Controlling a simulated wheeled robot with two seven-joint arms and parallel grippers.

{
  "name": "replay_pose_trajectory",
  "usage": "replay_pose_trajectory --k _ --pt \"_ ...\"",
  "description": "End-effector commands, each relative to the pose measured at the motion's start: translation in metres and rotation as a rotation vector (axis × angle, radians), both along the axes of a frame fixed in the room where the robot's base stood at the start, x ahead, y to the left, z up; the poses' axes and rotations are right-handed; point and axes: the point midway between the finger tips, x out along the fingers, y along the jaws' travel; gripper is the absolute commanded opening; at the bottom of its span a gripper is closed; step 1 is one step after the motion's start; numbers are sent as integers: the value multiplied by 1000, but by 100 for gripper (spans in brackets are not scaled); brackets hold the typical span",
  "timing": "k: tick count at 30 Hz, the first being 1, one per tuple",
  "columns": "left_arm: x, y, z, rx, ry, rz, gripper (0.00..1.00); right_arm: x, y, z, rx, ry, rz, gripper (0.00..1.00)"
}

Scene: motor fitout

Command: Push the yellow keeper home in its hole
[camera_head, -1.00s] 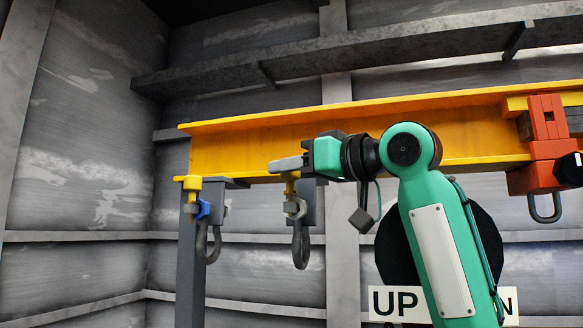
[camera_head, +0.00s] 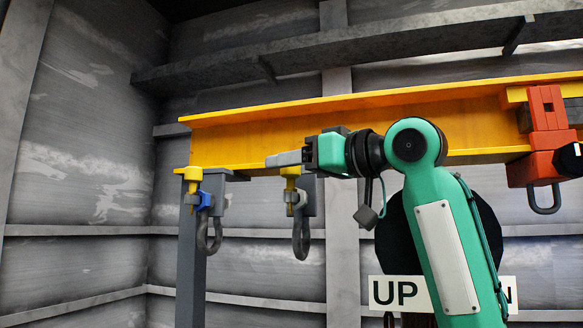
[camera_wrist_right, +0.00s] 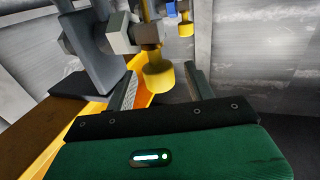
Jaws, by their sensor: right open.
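A yellow keeper (camera_head: 291,172) with a wide head stands upright at the middle hanging shackle. Its stem runs into a grey block below it, and part of the stem shows above the block. My right gripper (camera_head: 286,158) is at its head in the head view. In the right wrist view, the keeper head (camera_wrist_right: 158,78) lies between the two open fingers (camera_wrist_right: 162,90), with gaps on both sides. A second yellow keeper (camera_head: 193,173) stands at the left shackle, above a blue piece (camera_head: 205,198); it also shows in the right wrist view (camera_wrist_right: 186,27). My left gripper is not in view.
The orange beam (camera_head: 240,146) runs behind my right arm. Two grey shackles (camera_head: 209,238) hang below the beam. A red block with a shackle (camera_head: 548,140) is on the beam at the right. An "UP" sign (camera_head: 396,292) is lower down. Free room lies between the hanging shackles.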

Motion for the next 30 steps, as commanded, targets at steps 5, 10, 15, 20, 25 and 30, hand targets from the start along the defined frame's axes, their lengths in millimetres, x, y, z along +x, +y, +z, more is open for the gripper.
replay_pose_trajectory --k 5,10,15,20,25,30 --pt "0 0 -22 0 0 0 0 -18 -26 -5 1 -4 -3 54" --pt "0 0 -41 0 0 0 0 -43 -59 -5 1 -4 -3 54" --pt "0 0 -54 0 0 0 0 -62 -86 -4 1 -2 -2 54" --pt "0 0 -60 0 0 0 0 -74 -101 -2 1 -1 -1 54" --pt "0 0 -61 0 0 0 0 -78 -106 -1 0 0 0 54" --pt "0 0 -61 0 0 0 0 -78 -106 0 0 0 0 54"
